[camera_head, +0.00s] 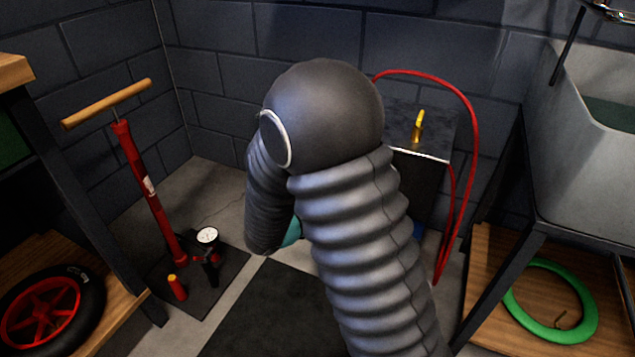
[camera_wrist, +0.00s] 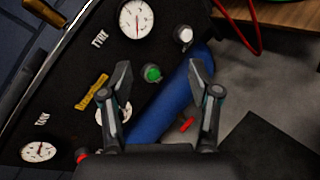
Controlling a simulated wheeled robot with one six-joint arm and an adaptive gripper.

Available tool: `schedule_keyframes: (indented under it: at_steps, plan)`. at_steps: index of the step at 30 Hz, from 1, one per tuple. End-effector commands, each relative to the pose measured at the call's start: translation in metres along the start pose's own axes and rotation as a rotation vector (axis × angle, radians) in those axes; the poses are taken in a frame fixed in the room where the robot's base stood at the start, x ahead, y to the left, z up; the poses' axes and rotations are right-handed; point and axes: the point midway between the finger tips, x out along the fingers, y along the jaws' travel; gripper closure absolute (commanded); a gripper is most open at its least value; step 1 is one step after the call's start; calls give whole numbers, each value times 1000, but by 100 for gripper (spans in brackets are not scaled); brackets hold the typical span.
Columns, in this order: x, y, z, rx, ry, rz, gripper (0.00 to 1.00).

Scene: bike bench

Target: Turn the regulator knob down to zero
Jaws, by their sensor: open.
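In the wrist view a black panel (camera_wrist: 65,115) carries several controls. A green-capped round knob (camera_wrist: 153,73) sits between my two fingertips in the picture; I cannot tell how far below them it is. A white-capped knob (camera_wrist: 183,35) is up and right, a red one (camera_wrist: 82,155) lower left. Which is the regulator knob is not clear. White dials (camera_wrist: 136,18) show at the top and lower left (camera_wrist: 38,152); another is partly hidden behind my left finger. My gripper (camera_wrist: 161,76) is open with nothing between its fingers. In the head view my arm hides most of the unit (camera_head: 425,155).
A blue cylinder (camera_wrist: 172,105) lies beside the panel, and a yellow lever (camera_wrist: 92,92) is on it. A red hose (camera_head: 470,115) loops at the unit's right. A red floor pump (camera_head: 150,190) stands left. A grey sink (camera_head: 590,150) and a shelf with a green ring (camera_head: 515,308) are right.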

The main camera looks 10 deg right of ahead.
Motion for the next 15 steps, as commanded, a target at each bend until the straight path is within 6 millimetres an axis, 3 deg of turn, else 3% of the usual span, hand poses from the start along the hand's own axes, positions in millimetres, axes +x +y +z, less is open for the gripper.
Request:
schedule_keyframes:
  at_steps: [1,7,12,15]
  plan:
    - [-5,6,-23,-60,1,76,38]
    - [-31,25,-96,-210,27,348,38]
    - [-49,29,-134,-271,54,483,38]
    - [-53,30,-144,-285,61,517,38]
